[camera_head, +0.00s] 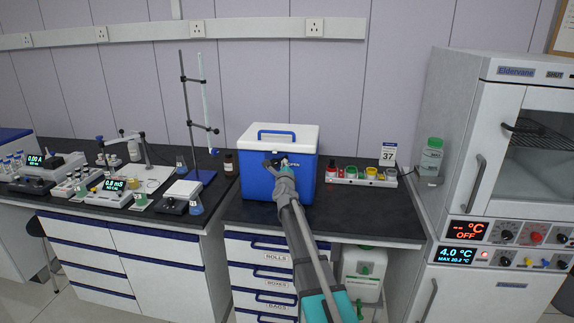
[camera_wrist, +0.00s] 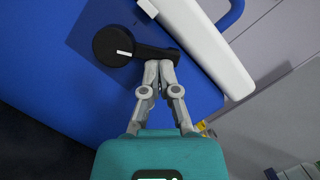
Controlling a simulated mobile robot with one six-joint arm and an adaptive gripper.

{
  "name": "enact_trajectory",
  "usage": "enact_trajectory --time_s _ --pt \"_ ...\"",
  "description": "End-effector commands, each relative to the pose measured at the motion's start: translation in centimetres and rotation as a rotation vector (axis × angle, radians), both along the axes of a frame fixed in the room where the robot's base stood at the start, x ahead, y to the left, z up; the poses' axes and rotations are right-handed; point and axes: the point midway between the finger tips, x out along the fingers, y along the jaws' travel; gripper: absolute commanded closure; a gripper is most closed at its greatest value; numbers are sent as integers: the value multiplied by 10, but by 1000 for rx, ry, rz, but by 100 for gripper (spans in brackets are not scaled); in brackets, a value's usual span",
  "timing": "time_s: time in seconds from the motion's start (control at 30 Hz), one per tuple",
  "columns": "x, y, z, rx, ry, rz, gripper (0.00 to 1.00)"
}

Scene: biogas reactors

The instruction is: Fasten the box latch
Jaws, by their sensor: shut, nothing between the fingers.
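A blue cool box (camera_head: 262,184) with a white lid (camera_head: 280,138) stands on the dark bench, lid down. It also fills the left of the wrist view (camera_wrist: 50,75). A black latch (camera_wrist: 115,48) is on its front, a round pivot with a white mark and a lever arm reaching right towards the lid edge. In the head view the latch (camera_head: 268,163) is small, next to partly covered lettering that seems to read OPEN. My gripper (camera_wrist: 160,68) is shut and empty, its fingertips at the lever's free end; I cannot tell if they touch. My gripper (camera_head: 281,163) covers part of the box front.
A rack of small coloured-capped jars (camera_head: 362,176) stands right of the box, with a sign reading 37 (camera_head: 388,154) behind it. Bench in front of the jars is clear.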

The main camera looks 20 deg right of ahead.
Motion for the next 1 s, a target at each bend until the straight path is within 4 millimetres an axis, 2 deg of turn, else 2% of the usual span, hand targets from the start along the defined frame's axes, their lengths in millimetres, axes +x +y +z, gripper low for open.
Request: enact_trajectory --time_s 0.27,0.63,0.7,1.0 --pt "-1 -6 -11 0 0 -1 100" --pt "-10 -16 -40 -1 0 2 100" --pt "-27 -10 -39 -1 0 2 100" --pt "-74 9 -49 0 -1 3 100"
